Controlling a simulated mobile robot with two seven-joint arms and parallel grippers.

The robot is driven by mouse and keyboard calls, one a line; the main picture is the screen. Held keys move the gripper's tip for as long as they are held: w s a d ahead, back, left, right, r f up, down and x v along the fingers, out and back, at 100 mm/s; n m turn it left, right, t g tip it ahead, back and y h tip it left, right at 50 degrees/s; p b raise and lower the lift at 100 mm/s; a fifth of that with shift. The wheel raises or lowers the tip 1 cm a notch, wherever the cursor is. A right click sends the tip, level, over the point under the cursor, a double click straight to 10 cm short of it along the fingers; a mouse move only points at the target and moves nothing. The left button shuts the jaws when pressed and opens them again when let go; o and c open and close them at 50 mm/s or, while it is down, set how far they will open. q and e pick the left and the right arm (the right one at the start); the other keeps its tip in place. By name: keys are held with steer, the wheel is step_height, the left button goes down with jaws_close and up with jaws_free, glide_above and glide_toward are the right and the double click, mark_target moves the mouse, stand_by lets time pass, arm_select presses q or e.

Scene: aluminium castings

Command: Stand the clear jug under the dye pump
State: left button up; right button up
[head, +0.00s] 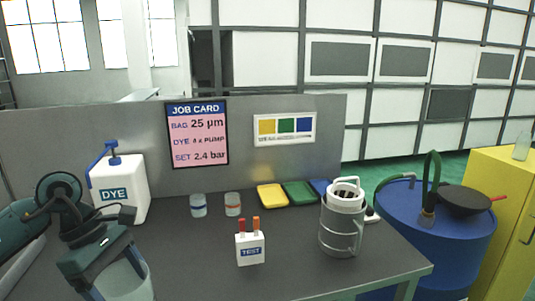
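A white container labelled DYE (118,190) stands at the back left of the bench, with a blue pump (112,152) on top whose spout points left. A clear jug (132,282) is at the bottom left, in front of the container and cut off by the frame edge. My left gripper (92,278) is at the jug's left side and covers part of its rim. Its fingertips are hidden, so I cannot tell whether they are shut on the jug. My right gripper is not in view.
Two small jars (198,206) stand right of the container. A white TEST box (250,249) and a grey lidded canister (341,225) stand on the bench (190,255). Coloured trays (271,196) lie at the back. A blue drum (440,225) is beyond the right edge.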

arm_select(q)
steer(key=s+d+f+m+g+y, duration=0.2)
steer(key=d+f+m+g+y, duration=0.2)
steer(key=m, duration=1.2)
steer(key=shift+s+d+f+m+y, duration=0.15)
steer(key=shift+d+f+m+y, duration=0.2)
steer(key=shift+d+f, duration=1.45)
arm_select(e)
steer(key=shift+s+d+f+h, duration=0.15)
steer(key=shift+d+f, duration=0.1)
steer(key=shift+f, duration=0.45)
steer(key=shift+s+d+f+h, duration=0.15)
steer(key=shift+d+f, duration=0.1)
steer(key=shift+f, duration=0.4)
arm_select(q)
steer(key=shift+s+d+r, duration=0.1)
steer(key=shift+d+r, duration=0.15)
steer(key=shift+d, duration=0.1)
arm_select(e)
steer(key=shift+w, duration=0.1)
